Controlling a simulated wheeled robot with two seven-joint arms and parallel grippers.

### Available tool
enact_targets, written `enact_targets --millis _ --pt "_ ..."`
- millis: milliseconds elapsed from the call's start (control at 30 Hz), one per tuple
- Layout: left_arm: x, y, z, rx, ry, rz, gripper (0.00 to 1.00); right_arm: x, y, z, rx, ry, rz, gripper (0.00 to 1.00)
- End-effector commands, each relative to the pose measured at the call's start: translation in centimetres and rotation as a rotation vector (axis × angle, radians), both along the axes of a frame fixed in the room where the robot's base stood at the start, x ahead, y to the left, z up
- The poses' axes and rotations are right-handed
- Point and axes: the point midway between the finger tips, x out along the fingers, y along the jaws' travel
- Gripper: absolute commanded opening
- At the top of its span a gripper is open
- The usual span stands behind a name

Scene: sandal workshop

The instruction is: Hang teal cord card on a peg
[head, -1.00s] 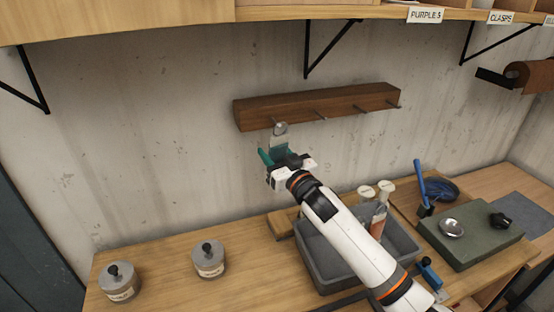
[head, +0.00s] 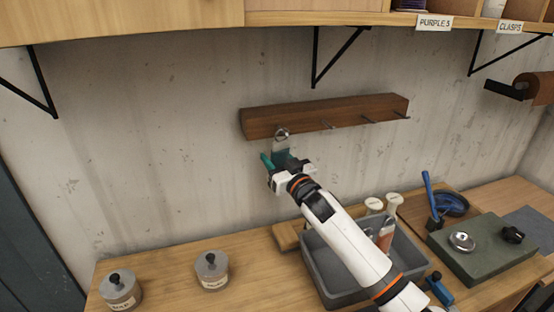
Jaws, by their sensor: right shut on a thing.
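The teal cord card (head: 268,160) is in my right gripper (head: 284,166), which is shut on it. The card's grey top tab (head: 281,142) with a hole rises above the jaws, just below the left end of the wooden peg rail (head: 325,115). Several thin metal pegs stick out of the rail; one peg (head: 367,119) right of its middle is bare. The leftmost peg is at the tab's hole; I cannot tell whether it passes through. The gripper hides much of the card. My left gripper is not in view.
Below stands a grey bin (head: 335,285) with bottles in it. Two lidded weights or jars (head: 212,270) sit at the left on the bench. A green mat block (head: 483,252) and a blue tool (head: 431,197) are at the right. A shelf (head: 130,20) overhangs above.

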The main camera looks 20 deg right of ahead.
Motion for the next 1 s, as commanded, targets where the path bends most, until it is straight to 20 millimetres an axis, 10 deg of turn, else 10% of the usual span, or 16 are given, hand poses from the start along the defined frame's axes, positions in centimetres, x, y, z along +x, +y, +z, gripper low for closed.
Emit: enact_targets --millis 433,467,600,1000 --pt "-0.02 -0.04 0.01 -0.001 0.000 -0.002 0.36 -0.01 0.00 0.04 0.001 -0.001 0.000 0.19" --pt "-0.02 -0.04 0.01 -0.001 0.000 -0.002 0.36 -0.01 0.00 0.04 0.000 -0.001 0.000 0.47" --pt "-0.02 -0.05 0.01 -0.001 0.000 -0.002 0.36 -0.01 0.00 0.03 0.000 -0.001 0.000 0.70" --pt "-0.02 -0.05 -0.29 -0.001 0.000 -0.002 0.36 -0.67 -0.22 -0.34 0.000 0.001 0.000 0.71"
